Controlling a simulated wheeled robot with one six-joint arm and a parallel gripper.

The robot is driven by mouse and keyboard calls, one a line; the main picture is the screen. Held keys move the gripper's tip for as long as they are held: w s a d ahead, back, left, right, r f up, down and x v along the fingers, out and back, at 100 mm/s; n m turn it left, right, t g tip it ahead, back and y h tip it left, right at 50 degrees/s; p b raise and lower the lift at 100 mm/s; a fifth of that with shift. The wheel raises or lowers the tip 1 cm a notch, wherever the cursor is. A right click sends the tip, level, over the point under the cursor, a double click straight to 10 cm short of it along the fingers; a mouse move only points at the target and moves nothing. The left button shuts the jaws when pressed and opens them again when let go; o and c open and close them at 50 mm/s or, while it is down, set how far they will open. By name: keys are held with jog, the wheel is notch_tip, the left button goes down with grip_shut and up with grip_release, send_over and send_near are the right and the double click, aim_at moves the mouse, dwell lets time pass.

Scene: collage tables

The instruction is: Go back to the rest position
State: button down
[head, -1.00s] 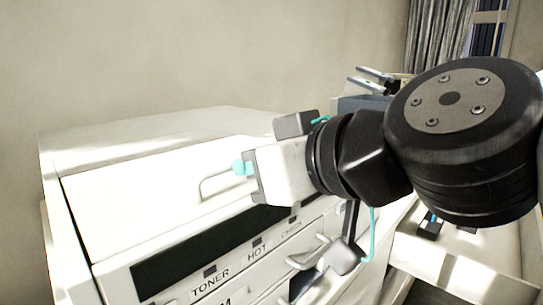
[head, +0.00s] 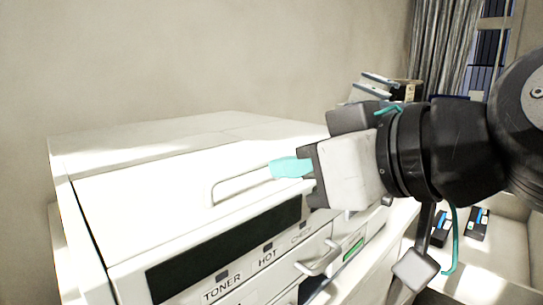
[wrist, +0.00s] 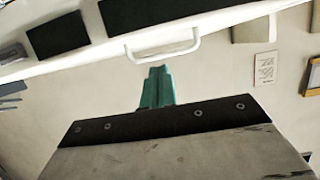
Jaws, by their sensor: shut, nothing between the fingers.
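My gripper (head: 291,168) is at the middle of the head view, with its teal fingers together and nothing between them. It points left across the front of the white printer (head: 130,180). In the head view its fingertips overlap the right part of the white wire handle (head: 235,184) on the upper front panel. The wrist view shows the teal fingers (wrist: 156,88) just below a white handle (wrist: 163,45), with a visible gap between them.
The printer has a dark display strip (head: 225,248) and a lower grey handle (head: 318,260). Dark cartridges with blue marks (head: 478,224) lie on a pale surface at the right. A curtain (head: 437,45) hangs behind. The wall side above the printer is clear.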

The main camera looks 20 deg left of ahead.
jog(key=s+d+f+m+g+h, duration=0.3)
jog(key=s+d+f+g+h, duration=0.15)
jog(key=d+f, duration=0.75)
jog(key=d+f+m+h, duration=0.4)
jog(key=d, duration=0.6)
jog(key=d+f+m+g+h, duration=0.1)
jog(key=d+f+m+h, duration=0.2)
jog(key=d, duration=0.8)
jog(key=shift+f+m+h, duration=0.35)
jog(key=shift+f+m, duration=0.45)
jog(key=shift+m, duration=0.1)
jog(key=shift+w+g, duration=0.1)
jog(key=shift+g, duration=0.15)
